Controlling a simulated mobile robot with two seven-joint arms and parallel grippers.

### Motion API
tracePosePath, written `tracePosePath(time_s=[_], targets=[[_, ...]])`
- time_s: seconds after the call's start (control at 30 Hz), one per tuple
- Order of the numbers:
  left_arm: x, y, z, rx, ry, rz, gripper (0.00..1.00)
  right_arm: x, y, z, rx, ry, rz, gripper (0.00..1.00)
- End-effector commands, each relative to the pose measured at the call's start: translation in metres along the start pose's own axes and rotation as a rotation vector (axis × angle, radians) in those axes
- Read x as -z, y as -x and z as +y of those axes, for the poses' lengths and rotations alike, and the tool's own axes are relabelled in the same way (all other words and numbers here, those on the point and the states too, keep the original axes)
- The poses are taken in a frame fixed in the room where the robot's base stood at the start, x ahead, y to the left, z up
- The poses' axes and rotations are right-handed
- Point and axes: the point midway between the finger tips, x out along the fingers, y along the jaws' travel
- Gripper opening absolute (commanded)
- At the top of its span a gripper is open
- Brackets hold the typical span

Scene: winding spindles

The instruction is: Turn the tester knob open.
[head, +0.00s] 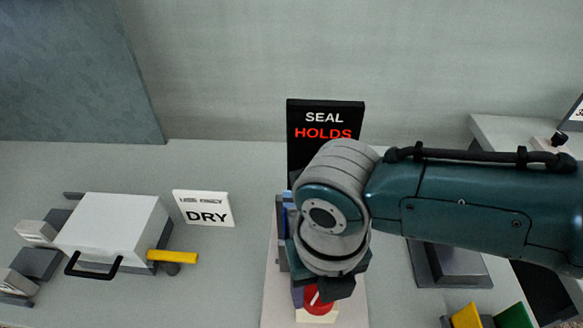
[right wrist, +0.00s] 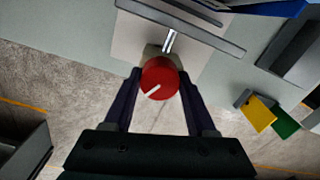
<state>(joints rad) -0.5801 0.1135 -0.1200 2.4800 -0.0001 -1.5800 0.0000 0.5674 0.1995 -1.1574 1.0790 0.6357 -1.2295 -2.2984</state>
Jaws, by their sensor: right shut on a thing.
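The tester knob (head: 319,302) is a round red knob with a white pointer line, low in the middle of the head view. In the right wrist view the knob (right wrist: 159,78) sits between the two dark fingers of my right gripper (right wrist: 160,85), which is shut on it. The pointer line runs slantwise, toward the lower left in that view. The tester's black sign (head: 326,119) reads "SEAL HOLDS". My right wrist hides most of the tester body in the head view. My left gripper is in neither view.
A white box (head: 112,228) with a black handle and a yellow lever (head: 172,256) stands at left, beside a "DRY" sign (head: 204,208). Yellow (right wrist: 259,113) and green (right wrist: 284,122) pieces lie right of the tester. The counter between sign and tester is clear.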

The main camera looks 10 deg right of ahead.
Motion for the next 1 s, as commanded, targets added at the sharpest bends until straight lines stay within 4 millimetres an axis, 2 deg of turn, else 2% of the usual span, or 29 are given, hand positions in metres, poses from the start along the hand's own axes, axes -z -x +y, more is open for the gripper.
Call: tracePosePath(time_s=[0.5,1.0], targets=[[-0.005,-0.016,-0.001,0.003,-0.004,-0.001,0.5,-0.001,-0.001,0.0,0.001,0.406,-0.003,0.01],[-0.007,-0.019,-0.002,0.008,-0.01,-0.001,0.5,0.0,0.0,0.0,0.001,0.532,-0.001,0.01]])
